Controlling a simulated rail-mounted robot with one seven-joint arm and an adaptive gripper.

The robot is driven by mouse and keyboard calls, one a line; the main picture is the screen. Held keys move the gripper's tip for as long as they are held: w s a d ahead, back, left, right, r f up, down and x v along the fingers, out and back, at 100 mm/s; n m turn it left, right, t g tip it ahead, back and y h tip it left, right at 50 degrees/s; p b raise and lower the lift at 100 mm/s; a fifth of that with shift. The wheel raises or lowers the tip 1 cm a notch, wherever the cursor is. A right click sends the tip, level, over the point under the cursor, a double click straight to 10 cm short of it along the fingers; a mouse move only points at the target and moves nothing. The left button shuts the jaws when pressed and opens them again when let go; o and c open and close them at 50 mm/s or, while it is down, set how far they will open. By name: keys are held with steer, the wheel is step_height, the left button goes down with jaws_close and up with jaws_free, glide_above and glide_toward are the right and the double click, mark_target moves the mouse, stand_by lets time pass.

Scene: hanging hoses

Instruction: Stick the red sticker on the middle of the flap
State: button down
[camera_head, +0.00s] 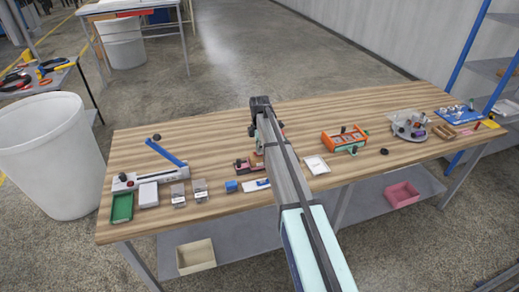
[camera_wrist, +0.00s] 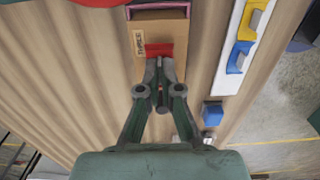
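In the wrist view, a brown cardboard box (camera_wrist: 175,30) with a printed label lies at the top centre; its front panel appears to be the flap. The red sticker (camera_wrist: 154,50) is a small red piece at my fingertips, over this panel. My gripper (camera_wrist: 161,64) has its fingertips close together and appears shut on the sticker's lower edge. I cannot tell whether the sticker touches the cardboard. In the head view, my arm hides most of the box and the gripper's fingers.
A white strip (camera_wrist: 229,75) with yellow and blue pieces lies right of the box, near the table edge. A blue cube (camera_wrist: 212,113) sits below it. The wooden table (camera_head: 330,110) holds an orange device (camera_head: 344,138) to the right and a green tray (camera_head: 122,207) at front left.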

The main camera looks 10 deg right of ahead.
steer(key=shift+f, duration=0.4)
stand_by(0.7)
steer(key=c, duration=1.2)
jaws_free()
steer(key=shift+c, duration=0.2)
steer(key=o, duration=0.5)
steer(key=shift+r, duration=0.15)
steer(key=shift+r+p, duration=1.65)
steer(key=shift+r, duration=1.75)
